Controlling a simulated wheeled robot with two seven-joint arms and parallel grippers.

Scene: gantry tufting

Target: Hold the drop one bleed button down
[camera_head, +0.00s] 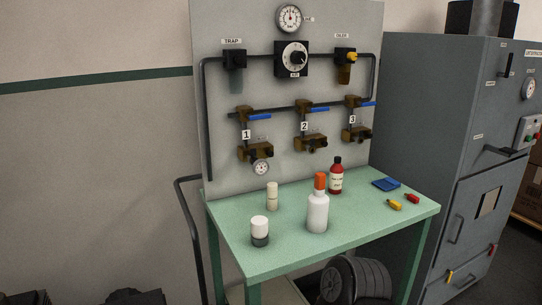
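Drop one, marked with a white "1" tag (246,135), is the left one of three drops on the grey panel (222,130). Its brass valve (243,114) has a blue lever (260,117) lying about level. Below it is a brass block (254,152) with dark parts, and a round white gauge (261,168) hangs under that. The bleed button is too small and dark to pick out. Neither of my grippers shows in the head view, and nothing touches drop one.
A green table (270,262) stands in front of the panel. It holds a white bottle with an orange cap (317,213), a red bottle (336,178), two small containers, a blue item (386,184) and small yellow and red pieces. A grey cabinet (425,120) stands right.

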